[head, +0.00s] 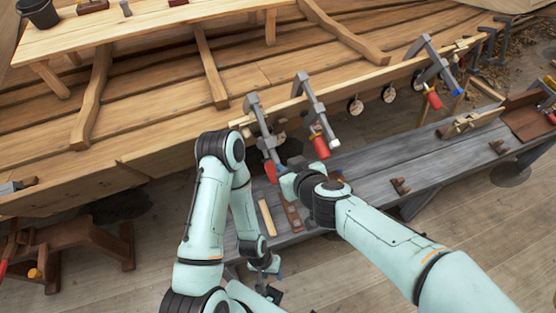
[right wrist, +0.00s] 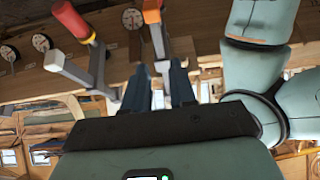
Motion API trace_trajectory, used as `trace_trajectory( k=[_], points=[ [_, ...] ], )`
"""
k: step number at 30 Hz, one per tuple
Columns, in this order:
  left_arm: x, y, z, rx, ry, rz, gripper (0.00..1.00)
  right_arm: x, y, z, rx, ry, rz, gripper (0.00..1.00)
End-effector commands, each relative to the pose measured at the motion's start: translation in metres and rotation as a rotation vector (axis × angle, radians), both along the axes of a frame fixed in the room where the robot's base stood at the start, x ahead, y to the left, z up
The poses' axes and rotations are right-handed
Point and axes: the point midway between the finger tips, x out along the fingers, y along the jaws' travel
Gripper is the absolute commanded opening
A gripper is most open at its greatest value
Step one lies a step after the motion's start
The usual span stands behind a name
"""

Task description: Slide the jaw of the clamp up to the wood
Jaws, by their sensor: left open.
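The clamp with a grey bar and a red handle (head: 270,172) hangs on the plank edge nearest my arms in the head view. In the right wrist view, its orange-red handle (right wrist: 152,12) points up and its grey bar (right wrist: 158,42) runs down to my right gripper (right wrist: 160,78). The right fingers stand a small gap apart, with a grey part of the clamp at their tips. I cannot tell whether they grip it. The right gripper (head: 290,174) is beside the handle in the head view. The wood is the pale plank (head: 295,106). My left gripper (head: 265,272) is open and low, away from the clamp.
A second clamp (head: 312,105) stands close to the right, with another (head: 432,75) farther along. Round dials (head: 389,93) hang under the plank. The grey bench (head: 375,160) below carries wood pieces (head: 266,217) and small blocks.

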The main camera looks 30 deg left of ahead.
Motion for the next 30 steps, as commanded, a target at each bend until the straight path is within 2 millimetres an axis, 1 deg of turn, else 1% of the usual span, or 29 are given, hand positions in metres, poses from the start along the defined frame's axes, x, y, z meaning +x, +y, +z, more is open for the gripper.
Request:
trace_trajectory(
  k=[1, 5, 17, 24, 30],
  points=[
    [-0.004, 0.0, -0.005, 0.0, 0.003, 0.0, 0.43, 0.003, 0.004, -0.007, -0.001, 0.002, -0.001, 0.26],
    [-0.008, 0.0, -0.012, 0.0, 0.009, 0.0, 0.43, 0.01, 0.014, -0.017, -0.002, 0.002, -0.001, 0.26],
    [-0.015, 0.0, -0.025, 0.0, 0.017, 0.0, 0.43, 0.031, 0.043, -0.045, -0.001, 0.002, -0.001, 0.26],
    [-0.017, 0.0, -0.028, 0.0, 0.018, 0.0, 0.43, 0.039, 0.054, -0.054, -0.001, 0.0, 0.001, 0.26],
    [-0.017, 0.0, -0.028, 0.0, 0.019, 0.0, 0.43, 0.041, 0.056, -0.056, 0.0, 0.001, -0.001, 0.26]
  ],
)
